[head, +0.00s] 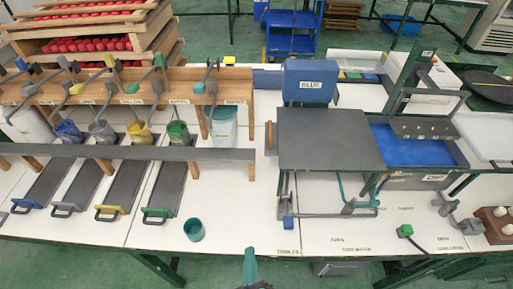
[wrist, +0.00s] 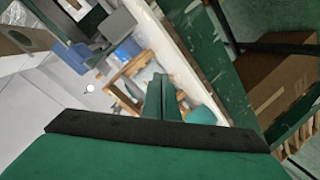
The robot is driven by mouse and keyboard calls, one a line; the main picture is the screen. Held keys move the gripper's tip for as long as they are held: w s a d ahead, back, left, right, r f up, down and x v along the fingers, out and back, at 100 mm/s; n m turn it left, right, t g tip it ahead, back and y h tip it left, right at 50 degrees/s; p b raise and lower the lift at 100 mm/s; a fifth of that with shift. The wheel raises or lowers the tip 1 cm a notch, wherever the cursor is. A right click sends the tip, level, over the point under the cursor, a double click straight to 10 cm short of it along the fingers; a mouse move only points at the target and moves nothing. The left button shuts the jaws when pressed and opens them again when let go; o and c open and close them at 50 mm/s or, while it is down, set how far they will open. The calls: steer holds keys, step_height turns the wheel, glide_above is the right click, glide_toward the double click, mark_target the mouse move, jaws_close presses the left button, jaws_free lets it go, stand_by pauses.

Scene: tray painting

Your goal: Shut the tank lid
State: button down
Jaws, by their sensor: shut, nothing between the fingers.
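A blue-lined tank (head: 410,148) stands at the right of the bench, with its blue inside showing. A flat dark grey panel (head: 330,138) lies level at its left side. I take it for the tank lid, but cannot tell for sure. A grey bar with holes (head: 425,127) crosses the tank's far part. My green gripper (head: 250,262) is at the bench's front edge, well apart from the panel and the tank. In the wrist view its fingers (wrist: 160,85) are together and empty.
A blue box (head: 308,80) stands behind the panel. A teal cup (head: 194,230) stands on the front left of the bench. Several coloured cups and grey slides fill a wooden rack (head: 120,90). The white bench (head: 235,210) between cup and panel is clear.

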mark_target(246, 155)
steer(key=w+r+n, duration=0.1)
steer(key=w, duration=0.3)
steer(key=w+a+r+n+h, duration=0.1)
steer(key=w, duration=0.3)
steer(key=w+a+r+n+t, duration=0.1)
steer(key=w+n, duration=0.1)
steer(key=w, duration=0.2)
steer(key=shift+w+r+h, duration=0.2)
steer(key=shift+r+h, duration=0.05)
steer(key=shift+h, duration=0.05)
steer(key=w+a+r+n+t+h, duration=0.1)
steer(key=w+a+r+n+h, duration=0.2)
steer(key=w+r, duration=0.7)
steer(key=shift+m+h, duration=0.3)
steer(key=shift+m, duration=0.3)
steer(key=x, duration=0.9)
steer(key=shift+w+d, duration=0.2)
steer(key=shift+w, duration=0.05)
steer(key=d, duration=0.3)
steer(key=shift+w+d, duration=0.15)
steer(key=shift+w, duration=0.15)
steer(key=shift+s+d, duration=0.1)
steer(key=shift+d, duration=0.45)
